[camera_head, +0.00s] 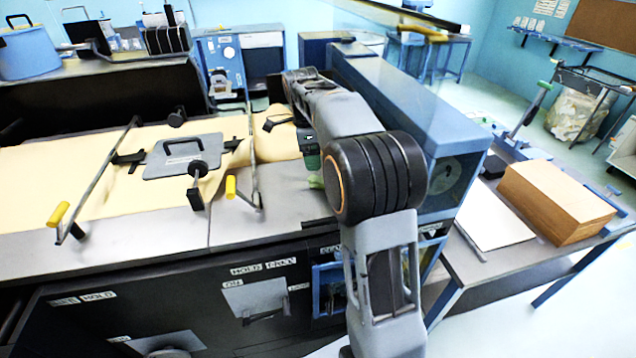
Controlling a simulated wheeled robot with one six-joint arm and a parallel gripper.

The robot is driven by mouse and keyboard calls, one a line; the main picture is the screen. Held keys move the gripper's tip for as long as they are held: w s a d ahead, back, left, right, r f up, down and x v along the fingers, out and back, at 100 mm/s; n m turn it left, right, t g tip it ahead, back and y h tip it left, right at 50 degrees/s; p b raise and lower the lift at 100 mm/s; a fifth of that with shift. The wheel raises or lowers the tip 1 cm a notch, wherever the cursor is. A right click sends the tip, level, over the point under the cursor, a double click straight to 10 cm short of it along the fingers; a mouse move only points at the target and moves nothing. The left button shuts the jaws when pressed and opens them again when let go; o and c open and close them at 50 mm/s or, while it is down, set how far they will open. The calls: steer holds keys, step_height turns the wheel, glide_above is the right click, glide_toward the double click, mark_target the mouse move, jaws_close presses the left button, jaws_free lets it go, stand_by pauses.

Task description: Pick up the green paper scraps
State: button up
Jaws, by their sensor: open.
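A small pale green piece (316,182), which looks like a paper scrap, shows on the steel bench top just left of my arm's elbow. A darker green patch (313,161) shows just above it, and I cannot tell what it is. My gripper (306,138) is at the far end of my arm, over the bench, close above these green bits. It is open, but the forearm hides most of it. I cannot see anything between its fingers, and I cannot tell whether it touches the green.
Cream kraft paper (70,170) lies on the bench under a grey plate (180,156) and bars with yellow handles. A tall blue machine housing (430,110) stands close right of my arm. A side table at right holds a white sheet (492,220) and a brown stack (555,200).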

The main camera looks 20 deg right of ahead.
mark_target(317, 178)
steer(key=shift+s+d+f+p, duration=0.1)
steer(key=shift+d+f, duration=0.1)
steer(key=shift+f, duration=1.3)
steer(key=shift+w+d+f+p, duration=0.1)
steer(key=shift+d+f+p, duration=0.1)
steer(key=shift+f, duration=1.25)
steer(key=shift+s+d+f+p, duration=0.1)
steer(key=shift+d+f, duration=0.1)
steer(key=shift+f, duration=1.3)
steer(key=shift+c, duration=0.2)
steer(key=c, duration=1)
steer(key=shift+r, duration=0.1)
